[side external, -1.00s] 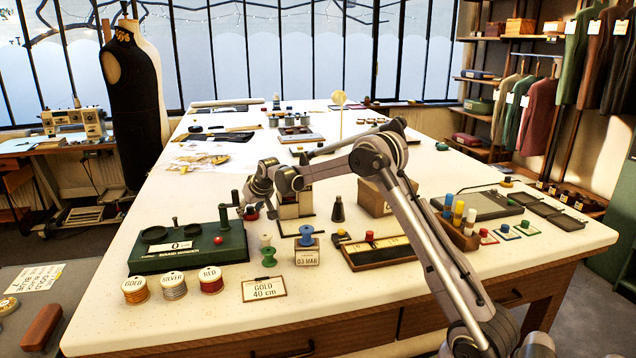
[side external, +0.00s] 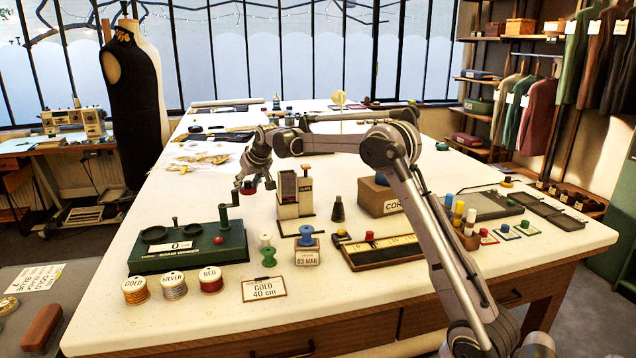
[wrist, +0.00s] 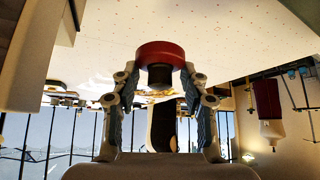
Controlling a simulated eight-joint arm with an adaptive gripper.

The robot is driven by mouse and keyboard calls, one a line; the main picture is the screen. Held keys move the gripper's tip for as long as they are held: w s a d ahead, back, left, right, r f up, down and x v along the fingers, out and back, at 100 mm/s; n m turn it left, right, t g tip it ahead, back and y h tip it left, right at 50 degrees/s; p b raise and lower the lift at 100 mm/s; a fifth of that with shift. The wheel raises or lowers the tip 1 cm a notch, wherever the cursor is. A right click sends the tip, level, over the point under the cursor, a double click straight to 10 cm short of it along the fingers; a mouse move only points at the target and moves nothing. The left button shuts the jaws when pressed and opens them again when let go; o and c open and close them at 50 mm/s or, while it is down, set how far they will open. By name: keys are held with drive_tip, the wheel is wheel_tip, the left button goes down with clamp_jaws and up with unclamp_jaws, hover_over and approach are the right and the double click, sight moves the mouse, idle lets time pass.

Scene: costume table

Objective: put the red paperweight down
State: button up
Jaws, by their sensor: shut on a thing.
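The red paperweight (side external: 248,188) is a small red disc with a dark knob. It hangs under my gripper (side external: 257,178) above the white table (side external: 110,258), apart from the tabletop, in the side external view. In the wrist view the red disc (wrist: 160,52) is at the tips of my gripper (wrist: 160,88), whose fingers are shut on its dark knob. The wrist view appears upside down. The spot of table directly beneath the paperweight is partly hidden by the green winder in the side external view.
The green winder (side external: 190,254) with its upright crank stands just in front and left. A cream stand (side external: 294,192) is close on the right. Thread spools (side external: 174,285), a date stamp (side external: 307,250) and a ruled tray (side external: 383,250) lie nearer the front. Bare table lies left of the gripper.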

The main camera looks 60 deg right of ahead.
sight(248, 182)
wheel_tip(248, 182, up, 11)
drive_tip(key=s+a+m+h, duration=0.1)
drive_tip(key=s, duration=0.1)
drive_tip(key=shift+s+m, duration=0.25)
drive_tip(key=shift+m, duration=0.05)
drive_tip(key=s+m+g+h, duration=0.1)
drive_tip(key=s+m, duration=0.2)
drive_tip(key=s, duration=0.1)
drive_tip(key=s+m+g+h, duration=0.1)
drive_tip(key=s+m+g, duration=0.1)
drive_tip(key=s+m, duration=0.1)
drive_tip(key=s+a+m+g+h, duration=0.1)
drive_tip(key=s+m+g, duration=0.1)
drive_tip(key=s, duration=0.3)
drive_tip(key=shift+s+r+m+h, duration=0.25)
drive_tip(key=shift+r+m+h, duration=0.05)
drive_tip(key=shift+m, duration=0.2)
drive_tip(key=f, duration=1.8)
drive_tip(key=shift+s+f, duration=0.2)
drive_tip(key=shift+f, duration=0.15)
drive_tip(key=d, duration=0.2)
drive_tip(key=w+d, duration=0.1)
drive_tip(key=d, duration=0.1)
drive_tip(key=shift+f, duration=0.65)
drive_tip(key=shift+f, duration=0.1)
